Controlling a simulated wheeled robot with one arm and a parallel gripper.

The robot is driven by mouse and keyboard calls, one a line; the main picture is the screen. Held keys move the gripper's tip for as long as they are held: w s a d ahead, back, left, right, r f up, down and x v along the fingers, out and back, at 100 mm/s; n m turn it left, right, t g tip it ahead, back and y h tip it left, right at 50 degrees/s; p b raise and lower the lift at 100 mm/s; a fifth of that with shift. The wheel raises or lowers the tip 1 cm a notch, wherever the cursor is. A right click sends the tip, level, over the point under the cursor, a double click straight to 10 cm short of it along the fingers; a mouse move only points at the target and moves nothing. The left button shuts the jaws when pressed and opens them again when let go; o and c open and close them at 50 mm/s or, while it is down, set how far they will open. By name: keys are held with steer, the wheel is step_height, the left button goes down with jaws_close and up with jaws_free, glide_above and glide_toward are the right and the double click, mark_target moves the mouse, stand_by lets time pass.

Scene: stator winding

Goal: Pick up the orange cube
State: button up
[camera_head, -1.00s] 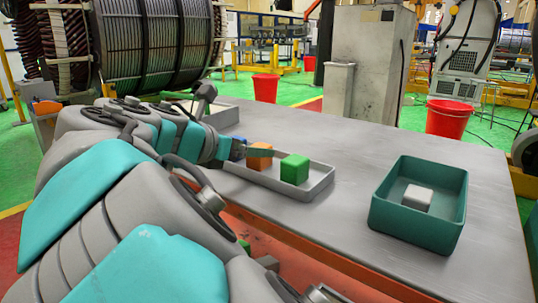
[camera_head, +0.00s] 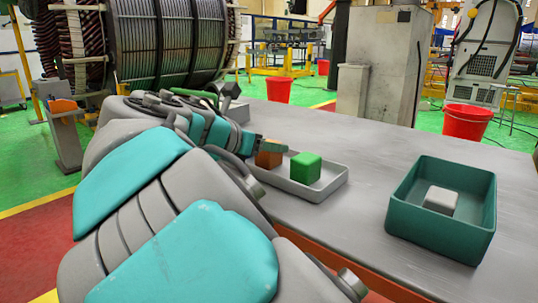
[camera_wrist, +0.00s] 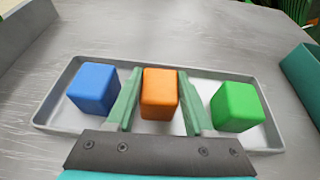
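The orange cube (camera_wrist: 160,93) stands in the grey tray (camera_wrist: 60,122), between a blue cube (camera_wrist: 93,88) on its left and a green cube (camera_wrist: 237,106) on its right. My gripper (camera_wrist: 160,75) is open, with one green finger on each side of the orange cube. A narrow gap shows beside the cube on both sides. In the head view, my gripper (camera_head: 272,146) is at the orange cube (camera_head: 267,160), which is partly covered and in shade. The green cube (camera_head: 306,168) is clear there; the blue cube is hidden behind my arm.
A teal bin (camera_head: 425,225) with a white block (camera_head: 440,199) in it stands on the grey table (camera_head: 400,150), right of the tray. The table between tray and bin is clear. A red bucket (camera_head: 466,122) stands beyond the table.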

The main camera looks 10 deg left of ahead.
jaws_close()
stand_by(0.3)
step_height(320, 180, up, 18)
steer(key=p, duration=0.2)
steer(key=shift+f+p, duration=0.15)
steer(key=shift+p, duration=0.15)
